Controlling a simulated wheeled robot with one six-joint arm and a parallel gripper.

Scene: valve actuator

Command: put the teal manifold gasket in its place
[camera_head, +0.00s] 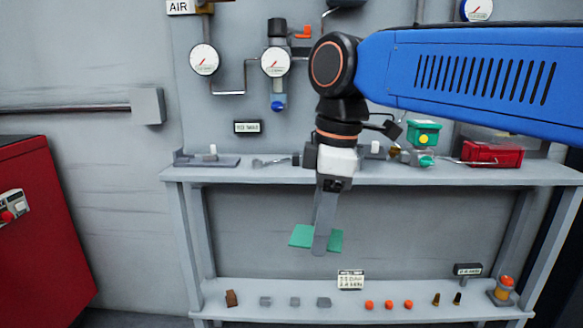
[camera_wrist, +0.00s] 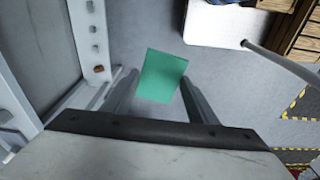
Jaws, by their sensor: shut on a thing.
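The teal manifold gasket (camera_head: 302,236) is a thin flat teal sheet. My gripper (camera_head: 320,240) points down in front of the bench and is shut on it, holding it in the air between the upper and lower shelves as seen in the head view. In the wrist view the gasket (camera_wrist: 162,76) lies between the two fingers (camera_wrist: 158,92), slightly tilted. A green and teal device with a yellow dot (camera_head: 423,135) stands on the upper shelf at the right. I cannot tell from these frames exactly where the gasket's place is.
The upper shelf (camera_head: 270,175) carries a grey plate (camera_head: 207,160) at left and a red box (camera_head: 490,154) at right. The lower shelf (camera_head: 250,303) holds several small parts and orange pieces (camera_head: 388,305). A red cabinet (camera_head: 45,230) stands at far left. Gauges (camera_head: 204,60) hang on the wall.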

